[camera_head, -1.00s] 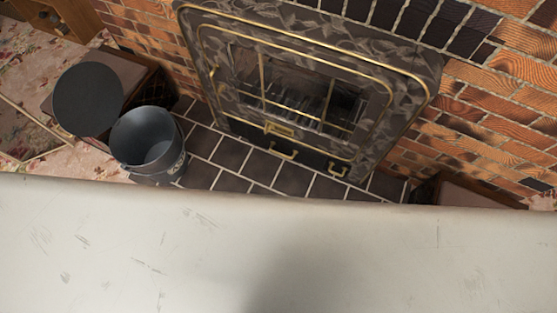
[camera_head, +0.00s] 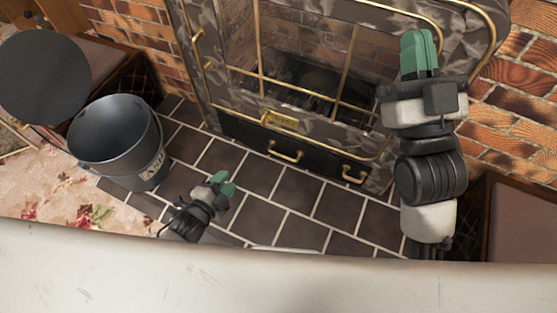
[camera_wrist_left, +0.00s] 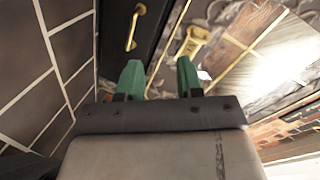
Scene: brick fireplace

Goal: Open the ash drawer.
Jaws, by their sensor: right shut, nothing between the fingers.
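The ash drawer (camera_head: 320,162) is the black front low on the fireplace, with a left brass handle (camera_head: 286,157) and a right brass handle (camera_head: 354,176). It looks shut. My left gripper (camera_head: 222,183) is low over the tiles, left of and in front of the drawer. In the left wrist view its green fingers (camera_wrist_left: 159,78) are apart with nothing between them; a brass handle (camera_wrist_left: 135,27) on the black front (camera_wrist_left: 117,42) lies beyond them. My right gripper (camera_head: 418,52) is shut and empty, raised in front of the fireplace's right side.
A grey metal bucket (camera_head: 147,172) stands on the left, near a dark round disc (camera_head: 42,78). The brass-framed glass door (camera_head: 300,85) is above the drawer. Dark tiles (camera_head: 285,205) before the drawer are clear. A low box-like block (camera_head: 525,215) is at right.

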